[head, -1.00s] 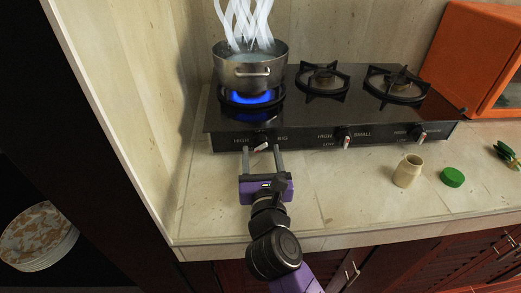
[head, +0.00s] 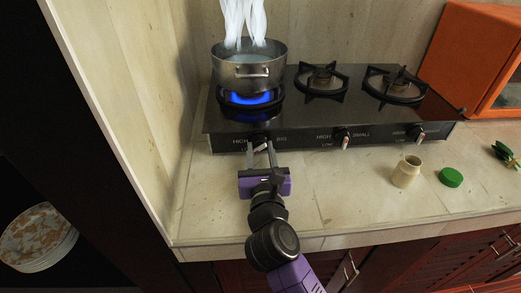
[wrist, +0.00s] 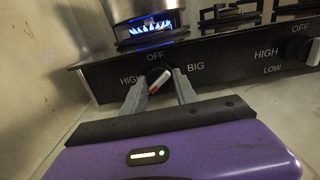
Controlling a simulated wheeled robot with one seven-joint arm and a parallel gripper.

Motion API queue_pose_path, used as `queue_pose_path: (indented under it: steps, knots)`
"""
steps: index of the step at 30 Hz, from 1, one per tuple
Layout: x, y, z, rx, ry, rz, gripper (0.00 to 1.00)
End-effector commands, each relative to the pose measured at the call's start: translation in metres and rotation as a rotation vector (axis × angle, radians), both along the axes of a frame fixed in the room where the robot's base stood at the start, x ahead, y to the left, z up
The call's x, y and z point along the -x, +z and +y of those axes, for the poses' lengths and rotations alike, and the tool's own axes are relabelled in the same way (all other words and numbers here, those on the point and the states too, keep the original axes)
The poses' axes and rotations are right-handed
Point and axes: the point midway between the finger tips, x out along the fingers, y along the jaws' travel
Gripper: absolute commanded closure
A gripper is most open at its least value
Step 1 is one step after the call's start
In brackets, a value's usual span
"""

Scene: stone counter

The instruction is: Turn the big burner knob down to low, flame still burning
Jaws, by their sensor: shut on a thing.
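The big burner knob (wrist: 160,78) is on the stove's front panel, between the HIGH and BIG labels and below OFF. Its light handle is tilted, with a red mark toward the lower left. The LOW label for this knob is hidden. A blue flame (head: 250,98) burns under the steel pot (head: 248,74); the flame (wrist: 150,27) also shows in the wrist view.
The small burner knob (head: 344,142) and another knob (head: 417,134) are farther right on the black stove (head: 305,112). A beige jug (head: 406,172) and green lid (head: 451,177) stand on the counter. An orange box (head: 475,55) is at the back right. A wall rises at left.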

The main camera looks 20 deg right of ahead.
Motion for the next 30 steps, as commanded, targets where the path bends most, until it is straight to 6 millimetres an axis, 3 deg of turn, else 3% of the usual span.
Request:
queue_pose_path:
  steps: [30]
  knots:
    - [0.0001,0.0029,-0.0007,0.552,0.0,0.179,1.0]
